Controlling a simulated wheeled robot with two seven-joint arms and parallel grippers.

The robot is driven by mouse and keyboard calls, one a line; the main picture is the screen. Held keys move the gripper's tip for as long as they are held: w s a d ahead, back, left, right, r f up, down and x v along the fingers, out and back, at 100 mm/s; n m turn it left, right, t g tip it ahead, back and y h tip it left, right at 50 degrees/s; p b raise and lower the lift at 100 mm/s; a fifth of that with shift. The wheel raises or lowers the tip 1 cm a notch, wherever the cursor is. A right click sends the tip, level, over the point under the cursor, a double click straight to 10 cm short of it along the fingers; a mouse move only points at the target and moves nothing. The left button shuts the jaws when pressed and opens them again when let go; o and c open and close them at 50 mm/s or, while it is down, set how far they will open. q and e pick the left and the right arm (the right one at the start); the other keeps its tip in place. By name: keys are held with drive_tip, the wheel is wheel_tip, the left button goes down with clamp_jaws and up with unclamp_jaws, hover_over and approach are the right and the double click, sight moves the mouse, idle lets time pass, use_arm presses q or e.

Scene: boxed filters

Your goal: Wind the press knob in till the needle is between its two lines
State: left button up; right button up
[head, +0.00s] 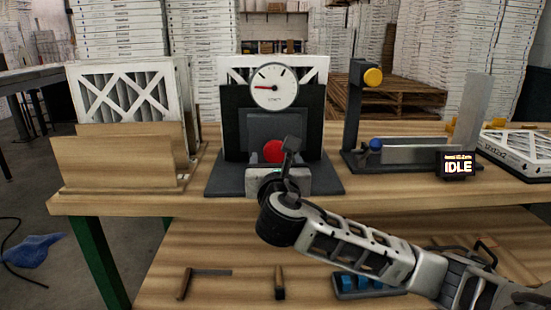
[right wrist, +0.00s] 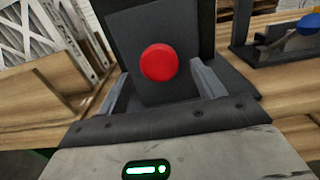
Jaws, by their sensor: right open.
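The press (head: 232,180) stands on the bench with a white round gauge (head: 274,88) on top. Its red needle points left; the two lines are too small to make out. The red press knob (head: 273,151) is on the front of the press, partly hidden by my right gripper (head: 287,155). In the right wrist view the red knob (right wrist: 159,62) sits ahead of the open fingers (right wrist: 160,85), roughly centred between them. I cannot tell whether the fingers touch it; a gap shows at each side. My left gripper is out of view.
A wooden rack (head: 125,160) with white filters stands left of the press. Right of it is a dark fixture (head: 355,120) with yellow and blue knobs, and a small display (head: 457,164) reading IDLE. A lower shelf holds tools and a tray (head: 365,294).

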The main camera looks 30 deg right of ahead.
drive_tip(key=shift+x, duration=0.95)
drive_tip(key=c, duration=1)
drive_tip(key=shift+m, duration=0.3)
drive_tip(key=m+p, duration=0.2)
drive_tip(key=m, duration=0.2)
drive_tip(key=shift+a+m+p, duration=0.1)
drive_tip(key=shift+m+p, duration=0.2)
drive_tip(key=m+p, duration=0.1)
drive_tip(key=m, duration=0.3)
drive_tip(key=shift+f+m, duration=0.1)
drive_tip(key=shift+m, duration=0.2)
